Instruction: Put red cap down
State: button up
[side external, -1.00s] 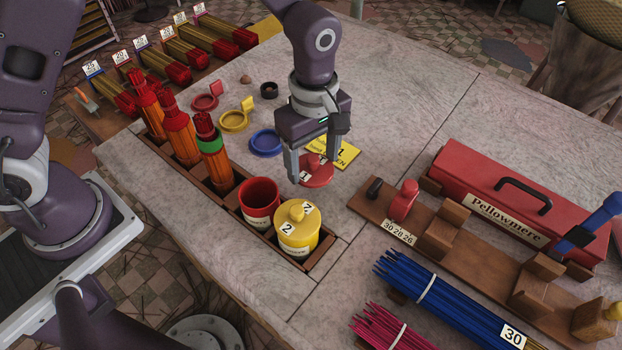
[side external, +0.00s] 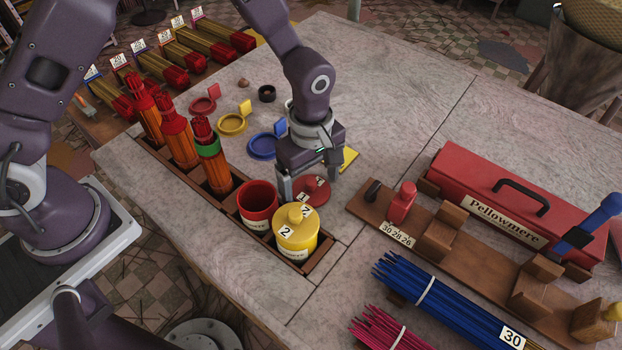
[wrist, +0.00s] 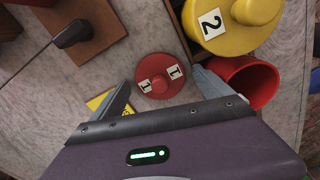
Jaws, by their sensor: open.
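The red cap (side external: 313,190), a round lid with a knob and white labels marked 1, is low at the tabletop behind the yellow-lidded jar. It looks to rest on the table, though its underside is hidden. My gripper (side external: 306,188) is open just above and around it. In the wrist view the cap (wrist: 158,72) lies between and slightly beyond the two spread fingers (wrist: 162,90), with visible gaps on both sides. The open red cup (side external: 258,201) stands in the wooden rack, left of the cap.
The yellow-lidded jar (side external: 297,232) stands close in front of the cap. A yellow card (side external: 349,158) is partly hidden behind my gripper. A blue ring holder (side external: 262,146) is to the left. The red toolbox (side external: 515,205) and wooden stand (side external: 437,238) are at right.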

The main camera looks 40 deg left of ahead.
notch_tip(320, 180, up, 12)
jog(key=shift+r, duration=0.2)
notch_tip(320, 180, up, 6)
jog(key=m, duration=0.2)
send_over(311, 181)
jog(key=s+a, duration=0.2)
jog(key=a, duration=0.1)
jog(key=s+a+r+m+t, duration=0.3)
jog(key=s+a+r+m, duration=0.2)
jog(key=s+a+r, duration=0.15)
jog(key=s+a+m+t, duration=0.1)
jog(key=s+a+m, duration=0.1)
jog(key=s+m, duration=0.2)
jog(key=s+a+r+m+t, duration=0.1)
jog(key=s+a+m, duration=0.2)
jog(key=s, duration=0.4)
jog(key=shift+r+m+t, duration=0.25)
jog(key=shift+m+t, duration=0.05)
jog(key=shift+m, duration=0.2)
